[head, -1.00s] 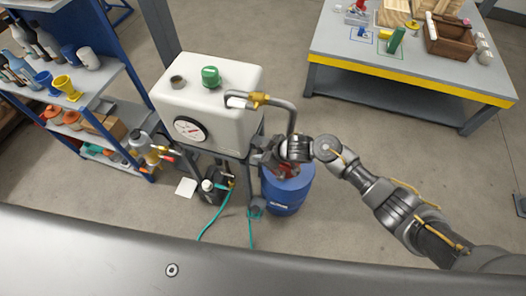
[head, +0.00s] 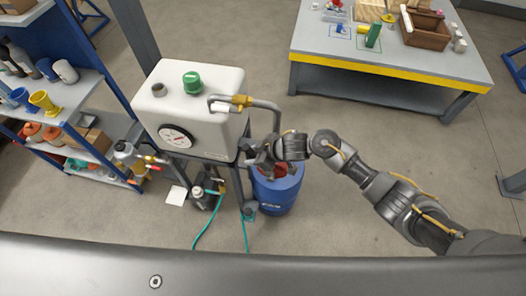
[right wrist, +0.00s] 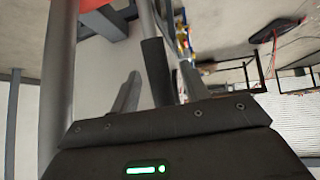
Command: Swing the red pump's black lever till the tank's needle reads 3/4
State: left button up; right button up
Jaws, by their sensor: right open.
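The white tank (head: 190,112) stands left of centre in the head view. Its round gauge (head: 175,137) has a red needle, too small to read surely. The red pump (head: 275,172) sits on the blue drum (head: 278,192), partly hidden by my right arm; red also shows at the top of the right wrist view. My right gripper (head: 258,157) is beside the pump, near the tank's right side. In the right wrist view, the lever's black grip (right wrist: 157,72) shows between the open fingers (right wrist: 160,90); contact is unclear. My left gripper is out of view.
A grey bent pipe (head: 268,104) runs from the tank's brass fitting close to my right gripper. A shelf (head: 75,108) with cups and bottles stands at left. A workbench (head: 390,58) stands at back right. Open floor lies between.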

jog(key=v, duration=0.7)
jog(key=shift+s, duration=0.1)
dwell(1.0)
